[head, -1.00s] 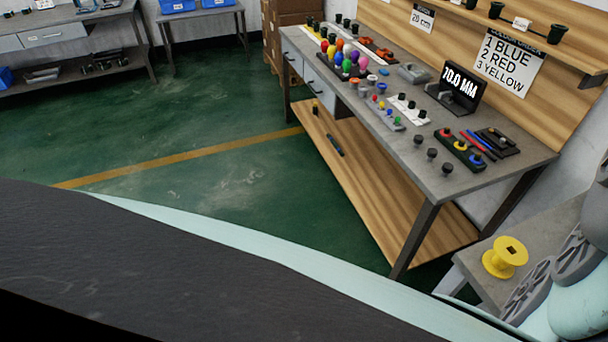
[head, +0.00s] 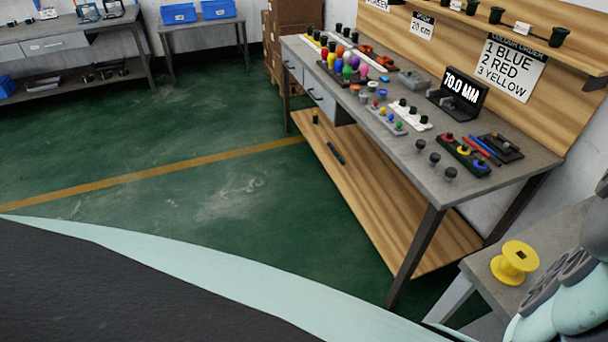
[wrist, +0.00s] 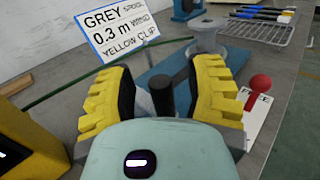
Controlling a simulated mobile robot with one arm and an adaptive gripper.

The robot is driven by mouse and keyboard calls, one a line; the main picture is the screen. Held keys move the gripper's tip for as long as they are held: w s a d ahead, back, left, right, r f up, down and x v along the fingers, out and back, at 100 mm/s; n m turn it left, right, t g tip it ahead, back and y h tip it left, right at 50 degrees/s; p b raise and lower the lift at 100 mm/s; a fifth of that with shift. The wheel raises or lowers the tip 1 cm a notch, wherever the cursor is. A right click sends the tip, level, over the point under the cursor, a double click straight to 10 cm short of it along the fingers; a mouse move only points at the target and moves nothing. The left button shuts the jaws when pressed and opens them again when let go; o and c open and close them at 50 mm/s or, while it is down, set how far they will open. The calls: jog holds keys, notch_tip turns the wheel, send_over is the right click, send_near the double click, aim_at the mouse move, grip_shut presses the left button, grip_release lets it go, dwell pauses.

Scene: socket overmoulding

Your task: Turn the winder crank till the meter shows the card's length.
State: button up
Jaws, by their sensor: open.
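In the wrist view my gripper (wrist: 160,78) has its two yellow-and-black fingers apart. A dark upright crank handle (wrist: 161,97) stands in the gap between them; I cannot tell whether either finger touches it. Behind it is the winder's blue base (wrist: 172,70) with a grey spool (wrist: 207,42) at its far end. A green cord runs behind the fingers towards the spool. The white card (wrist: 118,28) reads grey spool, 0.3 m, wind, yellow clip. A yellow box (wrist: 28,145) at the lower left may be the meter; its reading is not legible.
A red ball-topped lever (wrist: 257,90) stands by a partly hidden label to the right. A wire rack (wrist: 258,30) lies beyond. In the head view a yellow spool (head: 515,262) stands on a side table, and a long bench (head: 400,185) carries many small parts.

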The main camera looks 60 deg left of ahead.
jog(key=shift+o, duration=0.2)
grip_shut()
dwell(0.4)
